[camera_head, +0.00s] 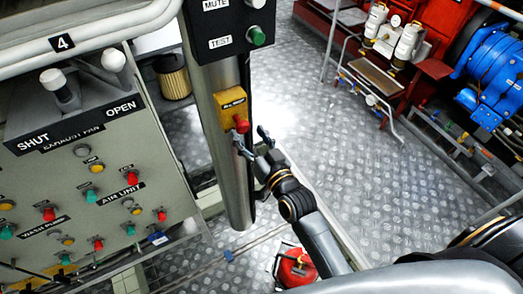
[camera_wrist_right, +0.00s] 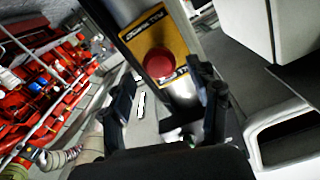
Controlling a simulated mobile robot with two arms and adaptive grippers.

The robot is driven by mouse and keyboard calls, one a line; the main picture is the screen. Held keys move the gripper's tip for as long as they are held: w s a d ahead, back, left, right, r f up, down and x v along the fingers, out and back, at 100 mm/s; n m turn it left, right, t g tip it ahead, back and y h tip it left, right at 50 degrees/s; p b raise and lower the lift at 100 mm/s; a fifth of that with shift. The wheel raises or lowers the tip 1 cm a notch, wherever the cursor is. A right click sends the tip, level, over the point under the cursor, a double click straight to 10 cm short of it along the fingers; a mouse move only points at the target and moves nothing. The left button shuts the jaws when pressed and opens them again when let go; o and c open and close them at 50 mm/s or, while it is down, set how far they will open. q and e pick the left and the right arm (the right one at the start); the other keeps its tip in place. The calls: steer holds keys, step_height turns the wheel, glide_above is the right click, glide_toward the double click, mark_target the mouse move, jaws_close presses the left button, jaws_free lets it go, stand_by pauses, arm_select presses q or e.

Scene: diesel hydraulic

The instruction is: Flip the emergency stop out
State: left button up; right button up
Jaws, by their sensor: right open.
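The emergency stop is a red button (camera_head: 241,124) on a yellow box (camera_head: 229,104), fixed to a grey metal post (camera_head: 236,170). My right gripper (camera_head: 252,141) is open just below and beside the button in the head view. In the right wrist view the red button (camera_wrist_right: 159,64) sits on the yellow plate (camera_wrist_right: 150,32), ahead of and between the two open fingers (camera_wrist_right: 165,95). The fingers look apart from the button, though the exact gap is hard to tell. My left gripper is not in view.
A grey control panel (camera_head: 50,165) with several coloured buttons stands left of the post. A black box (camera_head: 230,45) with a green button is above on the post. A red container (camera_head: 295,268) sits on the floor near my right arm. Patterned floor (camera_head: 370,190) to the right is clear.

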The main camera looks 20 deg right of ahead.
steer(key=s+d, duration=0.1)
steer(key=s, duration=0.7)
steer(key=shift+s+d, duration=0.25)
steer(key=shift+d, duration=0.05)
steer(key=s+d+f+n+g+h, duration=0.1)
steer(key=s+d+f+g+h, duration=0.15)
steer(key=s+f+g, duration=0.4)
steer(key=s+d+f+n+g+h, duration=0.15)
steer(key=s+d+f+g, duration=0.25)
steer(key=s+g, duration=0.6)
steer(key=s+f+t+b, duration=0.1)
steer(key=s+f, duration=0.1)
steer(key=f, duration=1.3)
steer(key=s+f, duration=0.2)
steer(key=f, duration=1.2)
steer(key=s+d+f+g+b, duration=0.1)
steer(key=s+d+f, duration=0.1)
steer(key=s+f, duration=1.4)
steer(key=shift+d+n+y, duration=0.3)
steer(key=shift+d+n, duration=0.05)
